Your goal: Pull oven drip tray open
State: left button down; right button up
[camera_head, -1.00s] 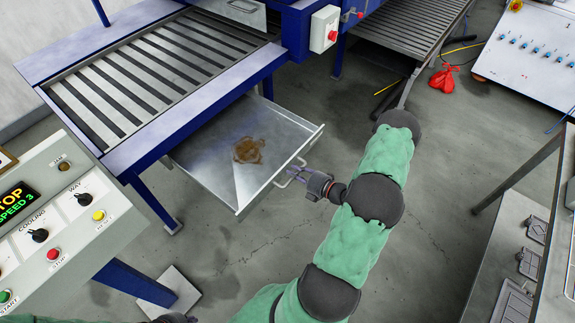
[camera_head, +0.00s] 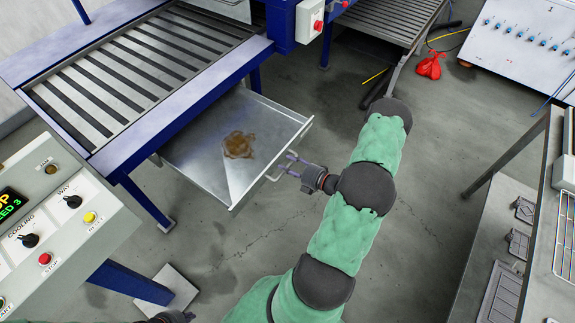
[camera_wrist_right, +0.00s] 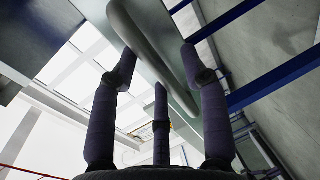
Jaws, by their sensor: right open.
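The drip tray (camera_head: 190,160) is a shallow metal drawer with a brown stain (camera_head: 238,145) on its floor. It stands pulled out from under the blue-framed oven conveyor. Its bar handle (camera_head: 279,174) is on the front wall. My right gripper (camera_head: 291,164) is at the handle with its fingers spread. In the right wrist view the handle (camera_wrist_right: 140,35) crosses between the open fingers, which are not closed on it. Contact is hard to tell. Part of my left gripper (camera_head: 175,317) shows at the bottom edge, mostly cut off.
A control panel (camera_head: 70,215) with knobs and buttons stands at the left. A blue leg (camera_head: 150,205) stands beside the tray. A bench with trays (camera_head: 500,290) is at the right. A red bag (camera_head: 430,66) lies on the floor. The floor in front of the tray is clear.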

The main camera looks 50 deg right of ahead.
jog(key=a+v, duration=0.1)
jog(key=v, duration=1)
jog(key=shift+d, duration=0.45)
jog(key=shift+s, duration=0.1)
